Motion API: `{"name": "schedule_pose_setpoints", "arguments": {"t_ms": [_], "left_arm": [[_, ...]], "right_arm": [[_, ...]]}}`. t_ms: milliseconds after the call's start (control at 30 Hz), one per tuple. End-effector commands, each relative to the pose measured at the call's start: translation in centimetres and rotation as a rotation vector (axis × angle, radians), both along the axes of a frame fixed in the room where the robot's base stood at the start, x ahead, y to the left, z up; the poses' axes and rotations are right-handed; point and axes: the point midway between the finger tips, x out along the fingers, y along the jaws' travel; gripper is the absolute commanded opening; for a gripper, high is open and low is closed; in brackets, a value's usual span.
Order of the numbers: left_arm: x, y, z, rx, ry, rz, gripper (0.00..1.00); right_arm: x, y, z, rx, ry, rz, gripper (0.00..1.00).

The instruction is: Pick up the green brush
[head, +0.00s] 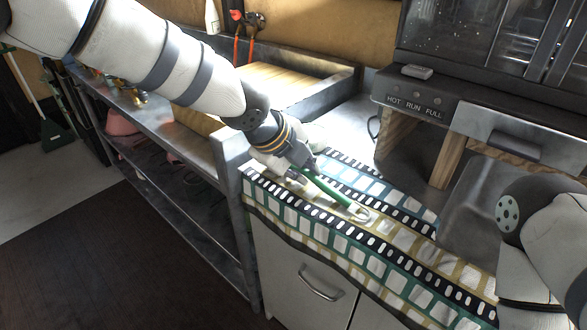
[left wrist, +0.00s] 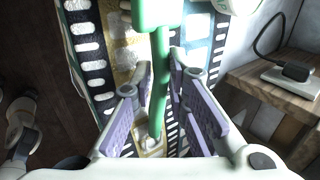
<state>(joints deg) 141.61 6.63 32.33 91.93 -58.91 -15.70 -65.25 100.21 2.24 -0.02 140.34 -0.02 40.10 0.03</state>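The green brush (head: 332,191) lies on the cloth with the film-strip pattern (head: 392,234), over the counter. Its handle slants down to the right from my left gripper (head: 298,174). In the left wrist view, the brush's green handle (left wrist: 160,85) runs between the two purple-padded fingers of my left gripper (left wrist: 160,78). The fingers are apart, one on each side of the handle, with narrow gaps showing. A wider green part of the brush (left wrist: 156,14) shows at the top edge. My right arm is at the right of the head view; its gripper is out of view.
A dark appliance (head: 420,92) stands behind on wooden supports (head: 449,158). A metal shelf rack (head: 165,190) with pink items is at the left. A cabinet handle (head: 320,284) sticks out in front.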

Motion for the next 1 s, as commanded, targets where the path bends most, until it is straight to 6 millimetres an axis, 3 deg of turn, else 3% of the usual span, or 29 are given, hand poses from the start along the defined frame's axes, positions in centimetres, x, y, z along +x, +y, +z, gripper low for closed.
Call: {"name": "schedule_pose_setpoints", "arguments": {"t_ms": [300,467,567,800,1000], "left_arm": [[0.0,0.0,0.0,0.001,0.002,0.001,0.0],[0.1,0.1,1.5,-0.002,-0.001,0.003,0.0],[0.1,0.0,4.0,-0.004,-0.004,0.003,0.0],[0.1,0.0,14.4,-0.004,-0.007,0.002,0.0],[0.0,0.0,22.1,-0.003,-0.005,0.001,0.0]], "right_arm": [[0.0,0.0,0.0,0.0,0.0,0.0,0.4],[0.0,0.0,0.0,0.0,-0.001,0.0,0.4],[0.1,0.0,0.1,0.0,-0.003,0.0,0.4],[0.3,0.0,0.3,0.0,-0.011,0.0,0.4],[0.4,0.0,0.4,0.0,-0.013,0.0,0.4]]}}
